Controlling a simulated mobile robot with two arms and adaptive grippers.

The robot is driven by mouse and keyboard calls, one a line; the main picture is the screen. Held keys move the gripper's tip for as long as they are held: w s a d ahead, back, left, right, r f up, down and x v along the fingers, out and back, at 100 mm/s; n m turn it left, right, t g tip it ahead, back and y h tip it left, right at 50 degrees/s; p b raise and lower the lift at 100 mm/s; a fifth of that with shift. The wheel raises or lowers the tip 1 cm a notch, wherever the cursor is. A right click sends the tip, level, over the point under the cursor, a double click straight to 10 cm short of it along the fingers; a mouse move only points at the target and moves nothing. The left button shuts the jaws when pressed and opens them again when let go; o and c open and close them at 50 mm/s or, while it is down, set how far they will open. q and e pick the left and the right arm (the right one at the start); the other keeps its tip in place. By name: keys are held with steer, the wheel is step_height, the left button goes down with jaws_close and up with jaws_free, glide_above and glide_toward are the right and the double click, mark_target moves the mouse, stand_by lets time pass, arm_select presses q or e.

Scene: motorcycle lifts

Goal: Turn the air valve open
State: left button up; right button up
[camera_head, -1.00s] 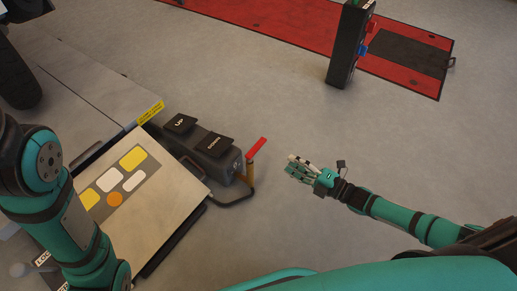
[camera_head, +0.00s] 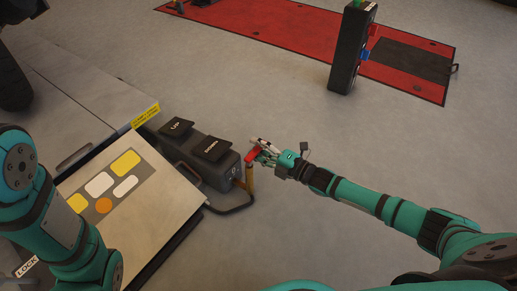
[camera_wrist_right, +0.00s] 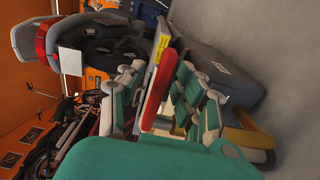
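The air valve has a red lever (camera_head: 252,156) on a yellow pipe (camera_head: 249,178) at the end of the black pedal unit. My right gripper (camera_head: 262,150) is at the lever, coming in from the right. In the right wrist view the red lever (camera_wrist_right: 160,90) stands between the spread fingers of my right gripper (camera_wrist_right: 163,70), with visible room at the sides. The fingers look open, and contact with the lever cannot be told. The yellow pipe (camera_wrist_right: 247,130) shows at the right there. My left arm shows at the left of the head view, but its gripper is out of view.
The black pedal unit (camera_head: 190,158) with UP and DOWN pedals sits left of the valve, with a bent dark guard bar (camera_head: 235,208) around it. A panel with coloured labels (camera_head: 165,205) is nearer. A black post (camera_head: 350,55) stands behind.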

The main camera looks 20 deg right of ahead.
steer(key=shift+c, duration=0.3)
jaws_close()
